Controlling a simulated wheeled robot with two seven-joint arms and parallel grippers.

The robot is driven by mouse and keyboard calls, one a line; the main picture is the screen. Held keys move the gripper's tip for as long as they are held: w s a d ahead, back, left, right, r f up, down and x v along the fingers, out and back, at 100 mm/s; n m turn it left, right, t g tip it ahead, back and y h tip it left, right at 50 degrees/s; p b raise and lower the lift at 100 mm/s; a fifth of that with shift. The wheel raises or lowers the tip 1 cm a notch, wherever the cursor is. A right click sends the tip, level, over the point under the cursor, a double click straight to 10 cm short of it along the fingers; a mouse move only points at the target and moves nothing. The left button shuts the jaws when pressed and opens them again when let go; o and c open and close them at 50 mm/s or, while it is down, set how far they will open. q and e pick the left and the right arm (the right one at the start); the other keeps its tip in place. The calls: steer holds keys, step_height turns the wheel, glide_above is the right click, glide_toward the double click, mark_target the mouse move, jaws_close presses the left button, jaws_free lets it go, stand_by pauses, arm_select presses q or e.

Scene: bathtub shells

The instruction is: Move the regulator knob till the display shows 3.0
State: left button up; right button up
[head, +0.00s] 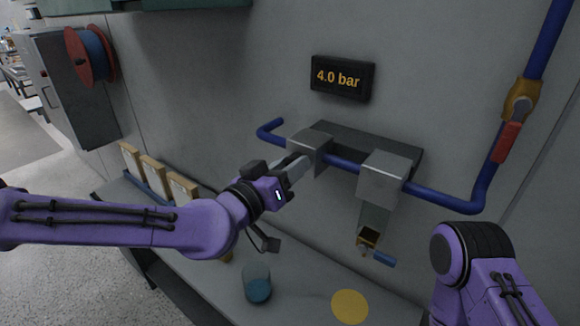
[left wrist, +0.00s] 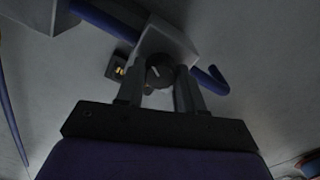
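The display (head: 342,78) on the wall reads 4.0 bar. Below it, a grey regulator block (head: 311,143) sits on the blue pipe at the left. The dark round regulator knob (left wrist: 160,72) has a pale pointer line and shows on that block in the left wrist view; the gripper hides it in the head view. My left gripper (head: 299,167) is at the block. In the left wrist view its fingers (left wrist: 161,84) stand apart, one on each side of the knob, with narrow gaps seeming to show; contact is unclear. My right gripper is out of view.
A second grey block (head: 384,178) sits to the right on the pipe. A red-handled valve (head: 507,142) is on the right pipe. A glass of blue liquid (head: 257,284) and a yellow disc (head: 350,306) are on the bench below. Wooden-looking blocks (head: 153,174) stand at the left.

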arm_select(q)
steer(key=shift+n, duration=0.3)
steer(key=shift+n+b, duration=0.95)
steer(key=shift+n, duration=1.65)
steer(key=o, duration=1)
steer(key=shift+o, duration=0.2)
steer(key=shift+s+a, duration=0.1)
